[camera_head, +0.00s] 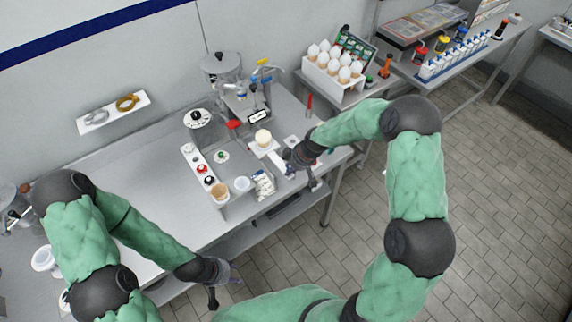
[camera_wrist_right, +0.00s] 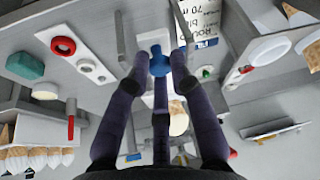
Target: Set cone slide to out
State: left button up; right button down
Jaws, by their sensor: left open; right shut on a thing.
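The cone slide (camera_head: 278,158) is a pale strip on the steel counter, under a cone with a white top (camera_head: 263,137). Its blue knob (camera_wrist_right: 160,62) shows in the right wrist view between my right gripper's fingers. My right gripper (camera_head: 290,164) is shut on that knob at the near right end of the slide. The fingers hide part of the knob and slide in the head view. How far out the slide stands is hard to tell. My left gripper (camera_head: 216,287) is open and empty, low near the counter's front edge, far from the slide.
A metal machine (camera_head: 222,72) stands behind the slide. A white panel with red and black knobs (camera_head: 204,170), a tan cup (camera_head: 220,192) and a white tub (camera_head: 242,184) sit left of it. A rack of white-topped cones (camera_head: 334,70) stands at the right.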

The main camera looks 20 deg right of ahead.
jog(key=s+d+b, duration=0.2)
jog(key=s, duration=0.5)
jog(key=shift+d, duration=0.2)
jog(key=c, duration=1.4)
grip_release()
jog(key=o, duration=0.3)
jog(key=shift+s, duration=0.1)
jog(key=v, duration=1.2)
